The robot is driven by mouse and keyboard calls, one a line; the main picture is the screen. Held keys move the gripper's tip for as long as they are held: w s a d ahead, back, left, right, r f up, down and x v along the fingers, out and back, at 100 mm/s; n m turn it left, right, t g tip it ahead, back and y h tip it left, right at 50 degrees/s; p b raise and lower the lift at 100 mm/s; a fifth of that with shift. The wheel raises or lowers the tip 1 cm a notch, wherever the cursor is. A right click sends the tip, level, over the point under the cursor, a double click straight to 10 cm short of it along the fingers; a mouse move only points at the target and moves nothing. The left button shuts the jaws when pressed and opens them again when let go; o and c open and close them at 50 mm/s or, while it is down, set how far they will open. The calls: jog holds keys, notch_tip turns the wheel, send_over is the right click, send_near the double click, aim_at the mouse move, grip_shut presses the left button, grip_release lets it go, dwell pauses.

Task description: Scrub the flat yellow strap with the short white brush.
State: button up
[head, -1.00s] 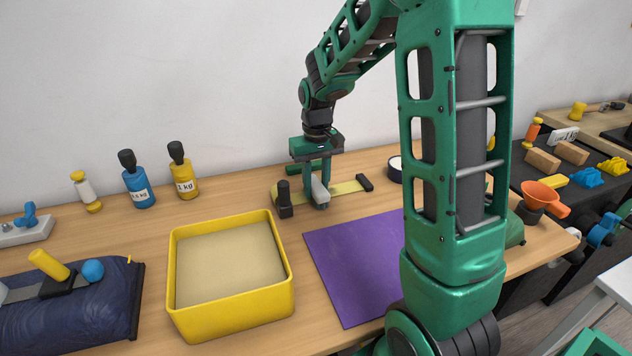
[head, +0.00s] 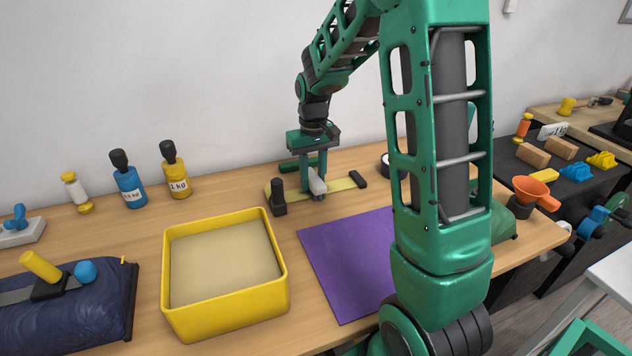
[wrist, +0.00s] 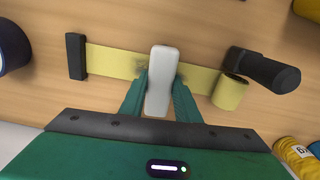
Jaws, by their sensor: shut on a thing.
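The flat yellow strap (head: 342,184) lies on the wooden table near the wall, with a black bar at one end and a black post by its rolled other end. In the wrist view the strap (wrist: 110,60) runs across the picture, with dark smudges beside the brush. My gripper (wrist: 158,96) is shut on the short white brush (wrist: 162,70), which lies crosswise over the strap's middle. The head view also shows the white brush (head: 317,183) between the fingers, low at the strap. The brush's underside is hidden, so I cannot tell whether it touches.
A yellow bin (head: 172,290) and a purple mat (head: 345,260) lie in front of the strap. A blue bottle (head: 130,187) and a yellow bottle (head: 177,180) stand to the left by the wall. A dark roll (head: 395,166) stands right of the strap.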

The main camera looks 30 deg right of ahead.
aim_at(323, 181)
jog(key=shift+w+d, duration=0.15)
jog(key=shift+w, duration=0.55)
jog(key=shift+d, duration=0.1)
jog(key=shift+s+d+f, duration=0.1)
jog(key=shift+s+d, duration=0.15)
jog(key=shift+d, duration=0.55)
jog(key=shift+s+a, duration=0.2)
jog(key=shift+s, duration=0.8)
jog(key=shift+s+a, duration=0.2)
jog(key=shift+s, duration=0.8)
jog(key=shift+w+r, duration=0.1)
jog(key=shift+r, duration=3)
jog(key=shift+r, duration=0.15)
jog(key=shift+r, duration=1.35)
